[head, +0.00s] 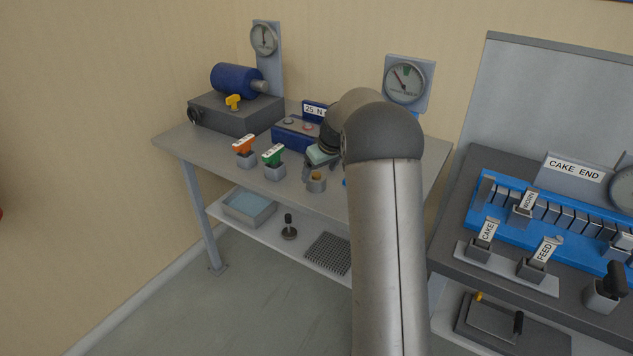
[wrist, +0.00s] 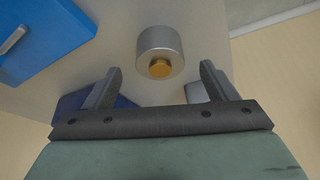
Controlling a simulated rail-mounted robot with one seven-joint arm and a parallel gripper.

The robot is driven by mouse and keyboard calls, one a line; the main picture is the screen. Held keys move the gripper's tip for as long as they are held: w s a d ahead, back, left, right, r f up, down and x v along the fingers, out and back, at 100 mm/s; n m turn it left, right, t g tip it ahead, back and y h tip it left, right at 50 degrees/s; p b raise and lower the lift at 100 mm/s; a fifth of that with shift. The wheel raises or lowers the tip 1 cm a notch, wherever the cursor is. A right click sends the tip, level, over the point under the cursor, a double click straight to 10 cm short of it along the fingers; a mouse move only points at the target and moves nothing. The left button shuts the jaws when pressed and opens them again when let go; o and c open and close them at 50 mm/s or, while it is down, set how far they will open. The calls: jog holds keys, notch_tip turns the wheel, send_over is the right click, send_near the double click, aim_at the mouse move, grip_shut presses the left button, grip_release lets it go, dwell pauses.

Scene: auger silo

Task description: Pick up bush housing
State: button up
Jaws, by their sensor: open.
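The bush housing looks to be the short grey metal cylinder with a brass centre (head: 316,184) on the grey bench, near its front edge. In the wrist view the same cylinder (wrist: 160,42) lies just beyond the fingertips, roughly centred between them, with its brass part facing my gripper. My gripper (wrist: 161,74) is open, with nothing between its fingers. In the head view my gripper (head: 309,173) is just above and beside the cylinder, and my arm hides part of the bench behind it.
Orange-tagged (head: 245,151) and green-tagged (head: 273,161) blocks stand left of the cylinder. A blue box (head: 290,136) labelled "25 N" and a blue motor (head: 236,80) stand behind. A blue box with a handle (wrist: 40,38) is close by in the wrist view.

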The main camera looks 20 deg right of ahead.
aim_at(316, 176)
jog(key=x, duration=0.4)
jog(key=shift+w+f+p, duration=0.2)
jog(key=shift+f+p, duration=0.05)
jog(key=shift+p, duration=0.15)
jog(key=shift+c, duration=0.3)
jog(key=shift+r, duration=0.1)
jog(key=c, duration=1.5)
jog(key=shift+o, duration=0.2)
jog(key=shift+r, duration=0.1)
